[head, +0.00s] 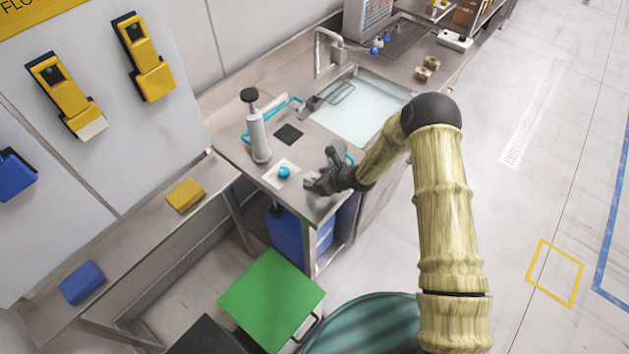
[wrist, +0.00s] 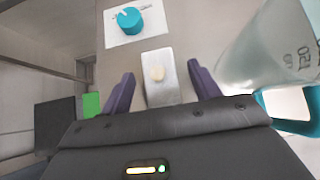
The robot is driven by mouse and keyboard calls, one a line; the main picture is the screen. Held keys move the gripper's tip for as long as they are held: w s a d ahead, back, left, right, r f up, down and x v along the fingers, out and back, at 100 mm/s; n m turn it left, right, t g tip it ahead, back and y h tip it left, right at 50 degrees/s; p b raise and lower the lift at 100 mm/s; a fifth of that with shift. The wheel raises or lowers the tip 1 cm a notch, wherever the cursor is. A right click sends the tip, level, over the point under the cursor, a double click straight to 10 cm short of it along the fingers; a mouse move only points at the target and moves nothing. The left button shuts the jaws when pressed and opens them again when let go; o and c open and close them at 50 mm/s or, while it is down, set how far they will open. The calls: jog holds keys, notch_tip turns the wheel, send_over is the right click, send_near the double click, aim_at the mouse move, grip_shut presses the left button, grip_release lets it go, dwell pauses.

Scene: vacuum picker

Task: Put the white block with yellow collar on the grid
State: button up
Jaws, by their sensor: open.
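My gripper (head: 322,180) is at the near end of the steel counter, beside a white plate with a teal knob (head: 285,172). In the wrist view its two purple fingers (wrist: 161,69) are apart. A grey metal block with a cream round button (wrist: 158,80) shows between them, not visibly gripped. A small white piece with a yellow part (head: 438,9) stands at the far end of the counter, well away from my gripper; it is too small to tell if it is the white block with yellow collar. A dark ridged grid (head: 398,38) lies beyond the sink.
A clear jug with a teal handle (wrist: 262,50) is close right of my fingers. A white pump with a black knob (head: 258,130) stands behind the plate. The water-filled sink (head: 362,108) lies beyond. Small blue-topped items (head: 379,46) and tan blocks (head: 427,68) stand near the grid.

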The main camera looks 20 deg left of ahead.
jog(key=c, duration=1.2)
notch_tip(320, 180, up, 10)
jog(key=b, duration=0.3)
